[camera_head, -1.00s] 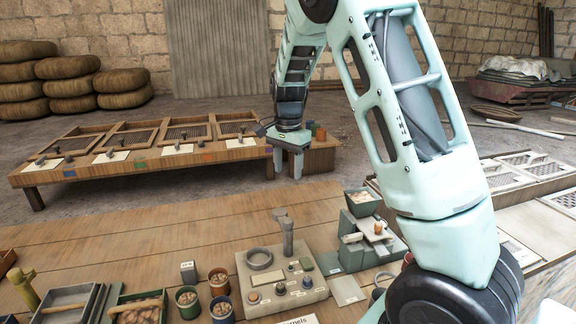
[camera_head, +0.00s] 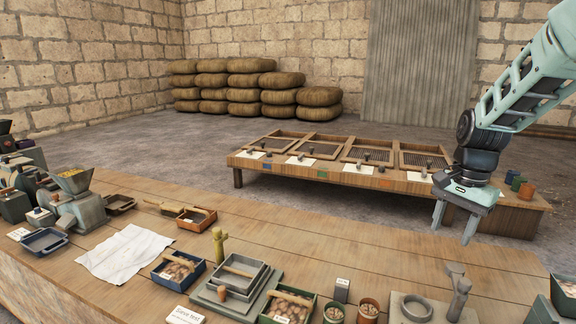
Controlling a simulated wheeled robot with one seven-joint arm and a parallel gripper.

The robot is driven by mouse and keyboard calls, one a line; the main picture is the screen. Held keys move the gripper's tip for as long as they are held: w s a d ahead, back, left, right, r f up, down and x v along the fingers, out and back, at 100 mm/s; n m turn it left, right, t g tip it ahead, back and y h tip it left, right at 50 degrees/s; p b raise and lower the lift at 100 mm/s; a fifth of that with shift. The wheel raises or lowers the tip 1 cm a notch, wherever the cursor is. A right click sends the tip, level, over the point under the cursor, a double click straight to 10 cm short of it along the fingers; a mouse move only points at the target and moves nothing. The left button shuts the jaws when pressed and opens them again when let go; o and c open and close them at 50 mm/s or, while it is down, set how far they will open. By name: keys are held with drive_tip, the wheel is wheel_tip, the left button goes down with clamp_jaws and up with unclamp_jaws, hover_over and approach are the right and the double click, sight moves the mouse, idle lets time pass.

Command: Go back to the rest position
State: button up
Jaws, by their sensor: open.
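My gripper (camera_head: 454,222) hangs at the end of my arm on the right of the head view. Its two grey fingers point down and stand apart, with nothing between them. It is above the far side of the wooden workbench (camera_head: 330,241), in front of the right end of the low table behind. My arm comes in from the upper right edge of the picture.
The low table (camera_head: 237,162) with mesh trays stands behind the workbench. Below my gripper are a grey ring fixture (camera_head: 411,308) and small pots (camera_head: 368,310). A sieve stack (camera_head: 238,283), a white cloth (camera_head: 125,252) and a grey machine (camera_head: 78,205) stand further left.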

drive_tip(key=s+a+n, duration=0.4)
drive_tip(key=s+a, duration=0.1)
drive_tip(key=a, duration=0.3)
drive_tip(key=s+a+n, duration=0.4)
drive_tip(key=a+n, duration=0.1)
drive_tip(key=a, duration=0.3)
drive_tip(key=s+a+n, duration=0.4)
drive_tip(key=s+n, duration=0.1)
drive_tip(key=s, duration=0.4)
drive_tip(key=s+a+f+n, duration=0.1)
drive_tip(key=s+a+n, duration=0.3)
drive_tip(key=s, duration=0.4)
drive_tip(key=shift+s+a+f+n, duration=0.2)
drive_tip(key=shift+s+n, duration=0.15)
drive_tip(key=shift+n, duration=0.55)
